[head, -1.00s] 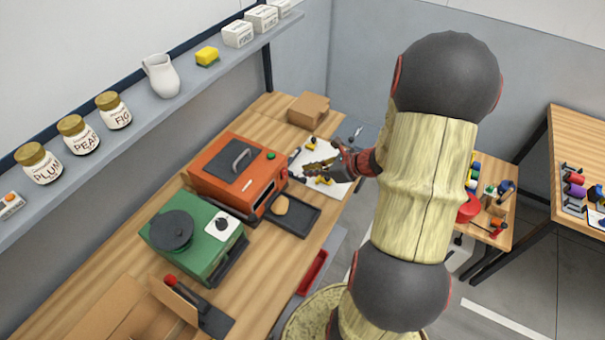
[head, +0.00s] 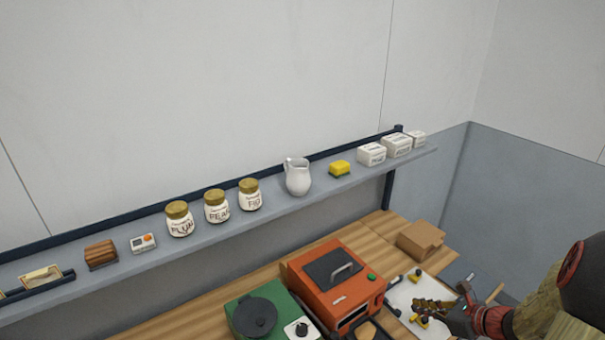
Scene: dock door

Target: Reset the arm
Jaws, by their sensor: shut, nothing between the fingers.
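My gripper (head: 437,305) is at the lower right of the head view, at the end of my arm, which comes in from the right edge. It is over or near a white board (head: 405,292) on the bench, right of the orange machine. Its fingers are shut and hold nothing. A small yellow-and-black piece (head: 420,321) shows close to the fingers; I cannot tell the gap between them. Most of my arm is outside the picture.
The orange machine (head: 313,288) and green machine (head: 240,300) stand on the wooden bench (head: 180,318). A cardboard box (head: 420,236) is at the back. The wall shelf (head: 130,262) above carries jars (head: 216,207), a white jug (head: 298,178), a yellow sponge (head: 340,168) and white boxes (head: 397,146).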

